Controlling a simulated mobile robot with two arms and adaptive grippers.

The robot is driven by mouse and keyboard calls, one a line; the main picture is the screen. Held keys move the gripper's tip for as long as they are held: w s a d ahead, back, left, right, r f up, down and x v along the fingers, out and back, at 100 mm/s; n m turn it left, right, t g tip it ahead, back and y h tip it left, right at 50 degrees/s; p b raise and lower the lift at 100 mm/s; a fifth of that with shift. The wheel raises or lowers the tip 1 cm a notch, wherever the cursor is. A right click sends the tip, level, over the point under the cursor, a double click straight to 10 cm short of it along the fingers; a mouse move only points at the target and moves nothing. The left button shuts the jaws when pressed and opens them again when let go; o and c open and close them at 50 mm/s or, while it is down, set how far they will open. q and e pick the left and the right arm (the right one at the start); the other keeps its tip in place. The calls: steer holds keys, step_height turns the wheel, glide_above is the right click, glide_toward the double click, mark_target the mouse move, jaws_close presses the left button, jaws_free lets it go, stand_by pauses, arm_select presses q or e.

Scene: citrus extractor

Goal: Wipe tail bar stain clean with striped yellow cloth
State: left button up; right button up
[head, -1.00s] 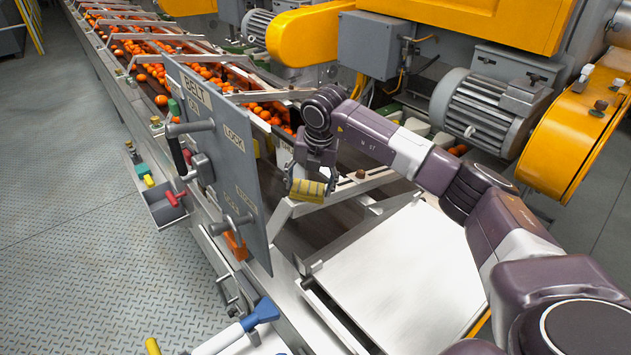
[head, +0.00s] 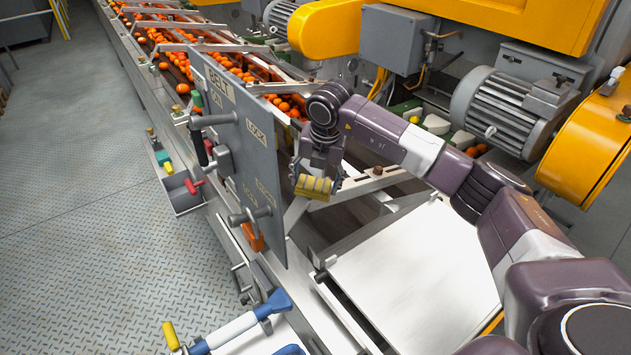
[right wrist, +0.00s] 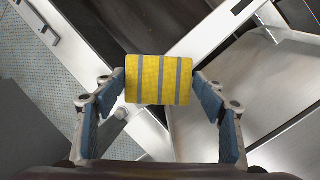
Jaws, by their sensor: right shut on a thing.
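In the right wrist view the cloth (right wrist: 158,79) sits between the two blue-padded fingertips of my right gripper (right wrist: 167,82). The cloth is above a pale metal bar (right wrist: 200,40) and a dark belt surface; I cannot tell whether it touches the bar. In the head view a slanted metal bar (head: 365,187) runs beside the gripper. No stain can be made out. My left gripper is not in view.
The upright grey belt panel (head: 238,150) with handles stands left of my right gripper. A flat pale metal plate (head: 420,275) lies in front. Oranges (head: 215,65) fill the conveyor behind. A blue-handled tool (head: 240,325) lies at the bottom. A grey motor (head: 510,105) stands at the right.

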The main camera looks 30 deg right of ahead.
steer(key=shift+w+d+r+p, duration=0.15)
steer(key=shift+r+p, duration=0.3)
steer(key=shift+r, duration=0.5)
steer(key=shift+s+d+r+p, duration=0.1)
steer(key=shift+d+r+p, duration=0.3)
steer(key=shift+r, duration=0.5)
steer(key=shift+w+d+r+p, duration=0.1)
steer(key=shift+r+p, duration=0.45)
steer(key=shift+r, duration=0.4)
steer(key=shift+r, duration=0.1)
steer(key=shift+d+r+p, duration=0.15)
steer(key=shift+r+p, duration=0.3)
steer(key=shift+r, duration=0.25)
steer(key=shift+d+r+p, duration=0.15)
steer(key=shift+r+p, duration=0.25)
steer(key=shift+r, duration=0.25)
